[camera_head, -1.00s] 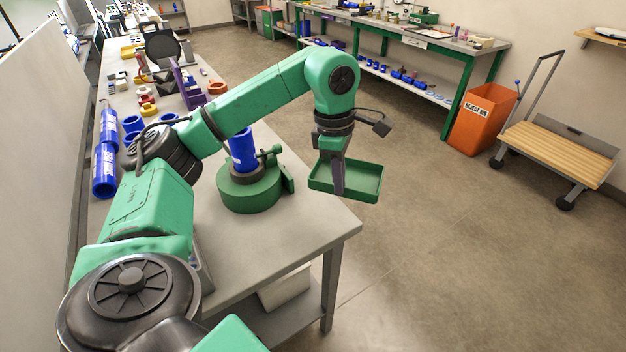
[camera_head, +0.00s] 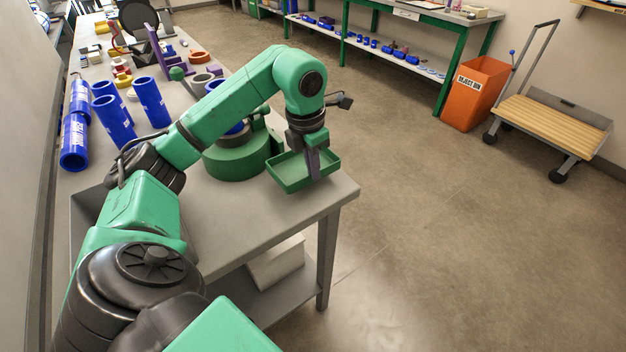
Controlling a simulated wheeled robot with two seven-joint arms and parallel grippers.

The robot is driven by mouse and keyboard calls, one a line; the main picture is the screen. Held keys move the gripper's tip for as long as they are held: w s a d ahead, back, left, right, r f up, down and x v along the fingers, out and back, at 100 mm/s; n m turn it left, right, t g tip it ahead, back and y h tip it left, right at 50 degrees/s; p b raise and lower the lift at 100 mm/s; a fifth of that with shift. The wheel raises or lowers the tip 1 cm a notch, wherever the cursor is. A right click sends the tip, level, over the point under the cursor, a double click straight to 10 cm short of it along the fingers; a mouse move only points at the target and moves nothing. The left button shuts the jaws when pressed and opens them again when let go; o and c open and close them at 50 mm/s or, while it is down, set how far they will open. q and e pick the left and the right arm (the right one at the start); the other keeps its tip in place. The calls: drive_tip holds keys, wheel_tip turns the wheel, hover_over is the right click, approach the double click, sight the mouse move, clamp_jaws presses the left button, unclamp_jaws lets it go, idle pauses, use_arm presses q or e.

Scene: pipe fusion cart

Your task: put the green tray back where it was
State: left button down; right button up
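The green tray (camera_head: 287,173) is a shallow open box, empty inside. It appears over the near right end of the grey workbench (camera_head: 262,218), with its right part reaching past the bench edge in the picture. I cannot tell whether it touches the top. My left gripper (camera_head: 313,164) points down at the tray's right side and is shut on its wall. The finger tips are partly hidden by the tray. My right gripper is not in view.
A round green fixture (camera_head: 236,163) stands just left of the tray, partly behind my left arm. Blue pipes (camera_head: 151,101) stand farther left. Bare bench top lies in front of the tray. An orange reject bin (camera_head: 474,94) and a wooden-decked cart (camera_head: 549,124) stand at right.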

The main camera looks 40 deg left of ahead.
use_arm(q)
wheel_tip(320, 180, down, 3)
drive_tip(key=shift+f, duration=0.35)
drive_tip(key=c, duration=1.1)
unclamp_jaws()
drive_tip(key=shift+r, duration=0.1)
drive_tip(key=shift+o, duration=0.2)
drive_tip(key=shift+r, duration=0.1)
drive_tip(key=r, duration=0.6)
drive_tip(key=shift+s+a+r, duration=0.1)
drive_tip(key=shift+s+r, duration=0.1)
drive_tip(key=shift+s, duration=0.1)
drive_tip(key=r, duration=0.2)
drive_tip(key=r+p, duration=0.2)
drive_tip(key=r, duration=0.1)
drive_tip(key=shift+s+a+r, duration=0.1)
drive_tip(key=shift+s+r, duration=0.2)
drive_tip(key=shift+s, duration=0.1)
